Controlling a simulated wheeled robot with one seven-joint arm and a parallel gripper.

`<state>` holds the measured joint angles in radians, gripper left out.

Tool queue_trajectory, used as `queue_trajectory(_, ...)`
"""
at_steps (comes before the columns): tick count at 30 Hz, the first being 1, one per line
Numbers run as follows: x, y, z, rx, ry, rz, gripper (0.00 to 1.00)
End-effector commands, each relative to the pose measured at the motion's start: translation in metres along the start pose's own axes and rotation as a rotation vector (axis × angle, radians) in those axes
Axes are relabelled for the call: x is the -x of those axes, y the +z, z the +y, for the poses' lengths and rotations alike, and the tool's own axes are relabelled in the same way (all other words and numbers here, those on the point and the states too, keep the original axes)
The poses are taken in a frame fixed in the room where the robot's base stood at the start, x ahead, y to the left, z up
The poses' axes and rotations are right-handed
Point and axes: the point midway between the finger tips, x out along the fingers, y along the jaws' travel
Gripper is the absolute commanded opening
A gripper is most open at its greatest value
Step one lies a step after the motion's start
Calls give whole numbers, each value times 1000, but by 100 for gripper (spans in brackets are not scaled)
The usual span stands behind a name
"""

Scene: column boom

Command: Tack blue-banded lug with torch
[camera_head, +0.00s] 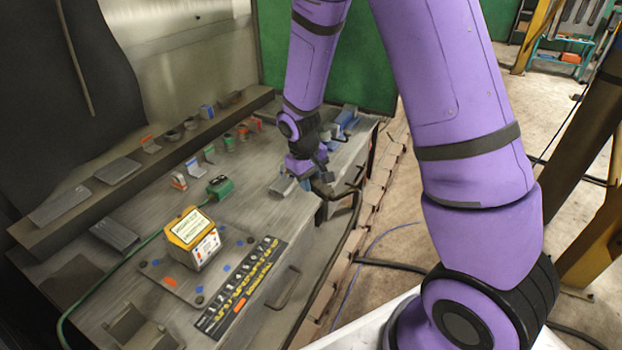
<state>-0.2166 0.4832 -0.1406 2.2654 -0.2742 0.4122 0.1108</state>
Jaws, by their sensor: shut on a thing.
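My gripper (310,176) is at the right part of the steel bench, low over its top near the front edge. It is shut on the dark torch (325,188), which is partly hidden by the wrist. A black cable runs from the torch over the bench edge.
A green clamp (220,187) with a cable lies mid-bench. A raised ledge (140,165) carries several parts. Blue metal parts (345,121) lie behind the gripper.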

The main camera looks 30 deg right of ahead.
Motion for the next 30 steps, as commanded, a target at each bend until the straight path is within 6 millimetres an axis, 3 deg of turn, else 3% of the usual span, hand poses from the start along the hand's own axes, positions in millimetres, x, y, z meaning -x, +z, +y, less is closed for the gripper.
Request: queue_trajectory(30,-10,-6,0,0,0,0,10)
